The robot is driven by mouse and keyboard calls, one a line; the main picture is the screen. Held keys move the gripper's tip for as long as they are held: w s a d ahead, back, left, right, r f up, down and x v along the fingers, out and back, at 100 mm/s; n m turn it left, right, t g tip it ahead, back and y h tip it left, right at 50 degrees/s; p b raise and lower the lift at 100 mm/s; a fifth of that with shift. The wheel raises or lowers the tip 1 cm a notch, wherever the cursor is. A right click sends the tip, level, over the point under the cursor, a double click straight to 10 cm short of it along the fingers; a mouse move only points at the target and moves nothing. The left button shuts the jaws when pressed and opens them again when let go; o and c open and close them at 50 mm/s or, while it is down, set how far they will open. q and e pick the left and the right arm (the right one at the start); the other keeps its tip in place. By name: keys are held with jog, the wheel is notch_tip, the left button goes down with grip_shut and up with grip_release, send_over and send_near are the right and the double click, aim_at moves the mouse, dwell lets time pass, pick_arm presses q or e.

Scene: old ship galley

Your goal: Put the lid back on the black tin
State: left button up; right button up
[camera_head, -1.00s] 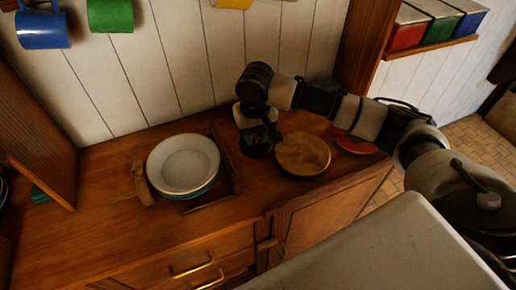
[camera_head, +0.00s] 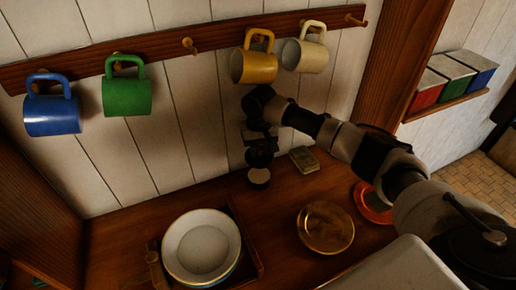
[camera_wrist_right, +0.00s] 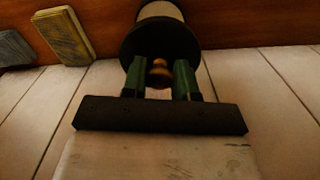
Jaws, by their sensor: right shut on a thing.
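My right gripper (camera_head: 258,135) points down at the back of the counter, close to the plank wall. In the right wrist view its green-padded fingers (camera_wrist_right: 160,80) are shut on a small brown knob (camera_wrist_right: 159,70) on a round black lid (camera_wrist_right: 160,42). A cream surface (camera_wrist_right: 161,11) shows just beyond the lid; in the head view a dark thing with a pale face (camera_head: 259,177) shows under the gripper. This may be the black tin, but I cannot tell whether the lid touches it or is apart. My left gripper is out of view.
A small yellowish block (camera_head: 304,160) stands right of the gripper. A brass plate (camera_head: 325,228) and an orange dish (camera_head: 371,204) lie nearer. Stacked plates (camera_head: 201,246) sit at front left. Yellow (camera_head: 254,67) and cream (camera_head: 306,55) mugs hang above.

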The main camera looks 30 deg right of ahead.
aim_at(259, 174)
jog(key=shift+f, duration=0.3)
jog(key=shift+f+b, duration=0.25)
jog(key=shift+b, duration=0.2)
notch_tip(259, 174, down, 4)
jog(key=b, duration=0.5)
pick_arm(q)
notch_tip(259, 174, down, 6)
pick_arm(e)
jog(key=shift+w+f, duration=0.1)
jog(key=shift+f, duration=1.65)
pick_arm(q)
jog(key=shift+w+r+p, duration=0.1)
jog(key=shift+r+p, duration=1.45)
jog(key=shift+p, duration=0.15)
pick_arm(e)
jog(key=o, duration=1)
